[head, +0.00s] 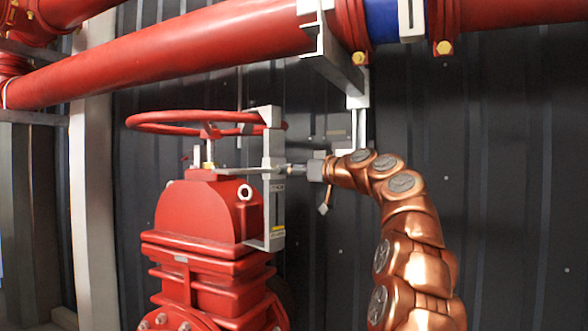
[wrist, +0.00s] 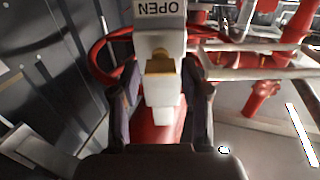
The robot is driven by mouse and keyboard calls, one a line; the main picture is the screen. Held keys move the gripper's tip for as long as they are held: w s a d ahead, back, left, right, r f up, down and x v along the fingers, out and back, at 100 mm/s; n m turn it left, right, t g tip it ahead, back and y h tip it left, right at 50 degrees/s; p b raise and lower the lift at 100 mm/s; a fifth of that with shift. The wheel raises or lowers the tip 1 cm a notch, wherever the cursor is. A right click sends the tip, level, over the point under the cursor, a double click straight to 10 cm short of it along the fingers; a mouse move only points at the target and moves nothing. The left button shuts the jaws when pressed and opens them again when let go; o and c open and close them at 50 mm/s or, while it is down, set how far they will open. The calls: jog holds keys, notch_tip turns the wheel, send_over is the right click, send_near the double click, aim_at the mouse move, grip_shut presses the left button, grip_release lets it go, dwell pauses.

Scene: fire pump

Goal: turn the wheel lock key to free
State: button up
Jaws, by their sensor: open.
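The red handwheel (head: 190,121) sits on top of the red valve (head: 195,210). A grey wheel lock (head: 273,190) stands upright at the wheel's right rim; in the wrist view its face (wrist: 160,42) carries the word OPEN, read upside down. A brass-coloured piece that looks like the key (wrist: 160,66) sits below that word. My gripper (head: 297,170) is to the right of the lock, facing it. In the wrist view my open gripper (wrist: 160,92) has one dark finger on each side of the lock, apart from the brass piece. The key is not clear in the head view.
A large red pipe (head: 170,62) crosses above the wheel, with a grey bracket (head: 335,65) hanging over my gripper. A dark ribbed wall (head: 510,180) stands behind. Red pipework (wrist: 265,95) and open floor show right in the wrist view.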

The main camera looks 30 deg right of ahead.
grip_shut()
dwell(0.3)
